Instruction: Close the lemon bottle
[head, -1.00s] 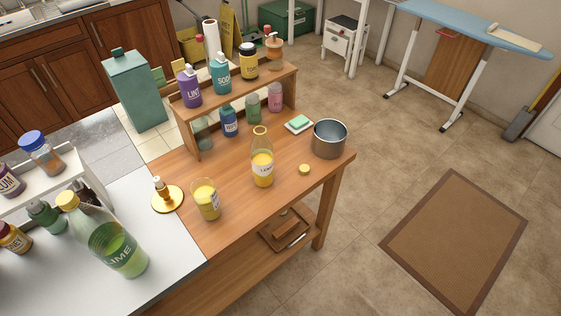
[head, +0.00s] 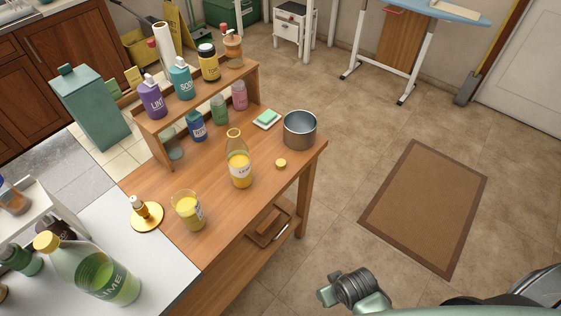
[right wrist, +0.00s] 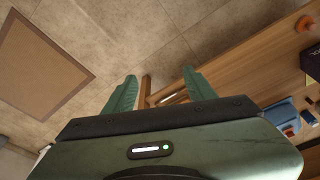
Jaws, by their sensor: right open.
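The lemon bottle (head: 239,168) is clear, with yellow liquid and a white label. It stands upright and uncapped on the wooden table, with a yellow ring at its neck. A small round yellow cap (head: 281,163) lies on the table just right of it, apart from the bottle. In the right wrist view my right gripper (right wrist: 160,84) is open, with nothing between its green fingers. It points over the floor and the table's edge; the bottle and cap are not clear there. My left gripper is not in view.
The table's front right is clear.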

